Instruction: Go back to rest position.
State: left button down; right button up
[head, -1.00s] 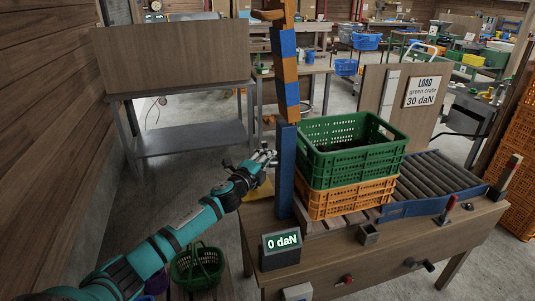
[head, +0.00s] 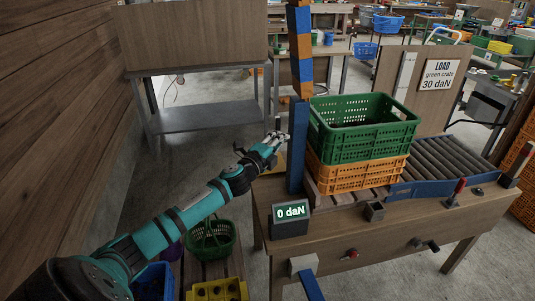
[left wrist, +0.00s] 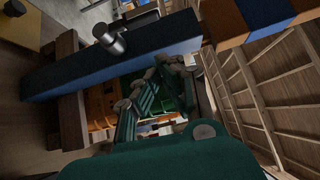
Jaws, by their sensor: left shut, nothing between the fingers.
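My left gripper (head: 276,142) is shut and empty in the head view, at the end of the teal arm. It is just left of the blue post (head: 297,150), apart from the crates. The left wrist view shows its dark fingers (left wrist: 150,98) close up, with parts of the crates behind them. The green crate (head: 362,142) sits on the orange crate (head: 358,178) on the wooden bench (head: 360,232). My right gripper is not in view.
A display (head: 290,215) reading 0 daN stands at the bench's left corner. A green basket (head: 211,238), a blue basket (head: 153,283) and a yellow crate (head: 216,291) lie below the arm. A grey-shelved table (head: 203,117) stands behind. The floor between is clear.

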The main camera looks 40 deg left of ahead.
pick_arm(q)
jog(key=s+b, duration=0.1)
jog(key=s, duration=0.6)
jog(key=shift+f, duration=0.15)
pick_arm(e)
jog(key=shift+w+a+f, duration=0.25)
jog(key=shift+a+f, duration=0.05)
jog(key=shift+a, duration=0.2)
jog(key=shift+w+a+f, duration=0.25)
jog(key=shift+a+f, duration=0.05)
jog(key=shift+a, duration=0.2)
